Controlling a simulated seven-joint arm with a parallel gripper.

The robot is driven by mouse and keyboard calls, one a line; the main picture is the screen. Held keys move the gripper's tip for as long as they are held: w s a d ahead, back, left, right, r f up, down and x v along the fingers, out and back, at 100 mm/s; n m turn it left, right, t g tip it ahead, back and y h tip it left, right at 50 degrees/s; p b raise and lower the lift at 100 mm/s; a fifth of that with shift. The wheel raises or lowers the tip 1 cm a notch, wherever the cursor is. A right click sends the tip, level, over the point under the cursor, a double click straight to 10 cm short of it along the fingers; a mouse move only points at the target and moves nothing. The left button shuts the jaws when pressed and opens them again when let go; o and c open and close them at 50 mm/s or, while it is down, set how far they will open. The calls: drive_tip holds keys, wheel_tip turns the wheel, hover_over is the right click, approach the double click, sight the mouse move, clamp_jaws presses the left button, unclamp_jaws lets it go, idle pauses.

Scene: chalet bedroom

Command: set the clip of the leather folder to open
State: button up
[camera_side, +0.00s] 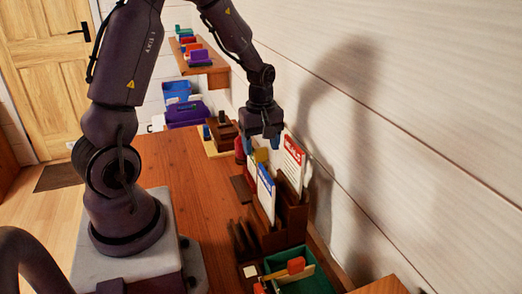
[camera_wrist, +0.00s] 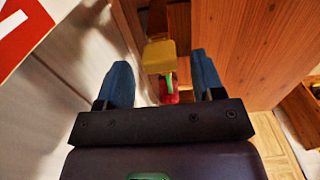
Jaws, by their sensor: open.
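My gripper (camera_side: 263,146) is open, its two blue fingers pointing down above the back of the wooden desk near the wall. In the wrist view the fingers of my gripper (camera_wrist: 163,76) stand apart with nothing held between them. Beyond and between them is a yellow block-like piece (camera_wrist: 158,57) with a small green part (camera_wrist: 168,84) and a red part (camera_wrist: 172,97). In the side view a yellow piece (camera_side: 261,156) shows just below the fingers, partly hidden. I cannot tell which thing is the leather folder, nor the state of its clip.
A red-headed card (camera_side: 293,160) and a blue-headed card (camera_side: 266,190) stand upright in brown holders close to my gripper. A green tray (camera_side: 312,279) with small items is at the front. A purple bin (camera_side: 186,112) stands farther back. The desk's left part (camera_side: 180,165) is clear.

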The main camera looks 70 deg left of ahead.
sight(267, 158)
drive_tip(key=shift+f, duration=1.05)
clamp_jaws()
drive_tip(key=shift+d, duration=2.1)
unclamp_jaws()
drive_tip(key=shift+r, duration=0.15)
